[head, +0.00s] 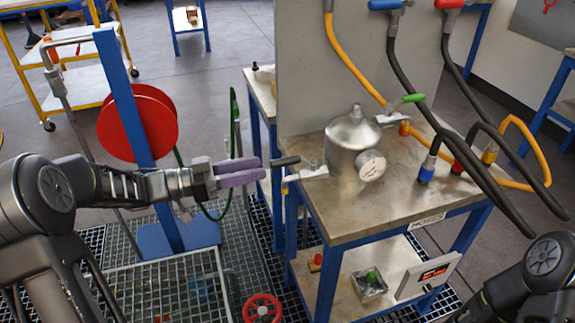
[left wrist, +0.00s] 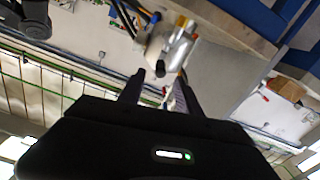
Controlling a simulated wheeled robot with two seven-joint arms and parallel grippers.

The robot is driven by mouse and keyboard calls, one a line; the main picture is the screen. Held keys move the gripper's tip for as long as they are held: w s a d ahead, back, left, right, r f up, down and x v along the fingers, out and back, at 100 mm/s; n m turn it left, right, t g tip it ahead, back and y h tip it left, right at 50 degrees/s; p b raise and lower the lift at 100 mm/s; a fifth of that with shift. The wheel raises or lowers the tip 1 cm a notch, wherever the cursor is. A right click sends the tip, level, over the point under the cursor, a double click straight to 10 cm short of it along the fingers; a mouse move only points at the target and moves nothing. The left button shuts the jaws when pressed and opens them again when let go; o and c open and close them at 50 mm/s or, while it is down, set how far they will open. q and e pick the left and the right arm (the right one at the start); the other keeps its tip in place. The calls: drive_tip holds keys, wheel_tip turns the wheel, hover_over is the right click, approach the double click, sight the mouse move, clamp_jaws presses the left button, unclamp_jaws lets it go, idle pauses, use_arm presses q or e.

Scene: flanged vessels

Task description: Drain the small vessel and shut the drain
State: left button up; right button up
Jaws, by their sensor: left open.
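The small vessel (head: 345,132) is a silver, domed metal pot with a round white gauge (head: 371,166) on its front. It stands on the metal-topped workbench. A drain valve (head: 308,173) sticks out from its left side over the bench edge, with a black handle (head: 286,161). A green-handled valve (head: 412,98) is on its right side. My left gripper (head: 262,168) is open, its purple fingers pointing right, just left of the black handle and apart from it. In the left wrist view, a blurred silvery fitting (left wrist: 178,48) lies beyond the fingertips. My right gripper is out of view.
An orange hose (head: 345,62) and black hoses hang over the bench (head: 410,200). A blue post with a red reel (head: 150,122) stands at left. A red handwheel (head: 262,308) is low in front, over floor grating. A clear box (head: 369,288) is on the lower shelf.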

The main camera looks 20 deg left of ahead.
sight(283, 166)
use_arm(q)
drive_tip(key=shift+w, duration=0.1)
drive_tip(key=x, duration=0.7)
drive_tip(key=shift+w+d+p, duration=0.15)
drive_tip(key=shift+d+p, duration=0.15)
drive_tip(key=shift+c, duration=0.6)
clamp_jaws()
idle(0.7)
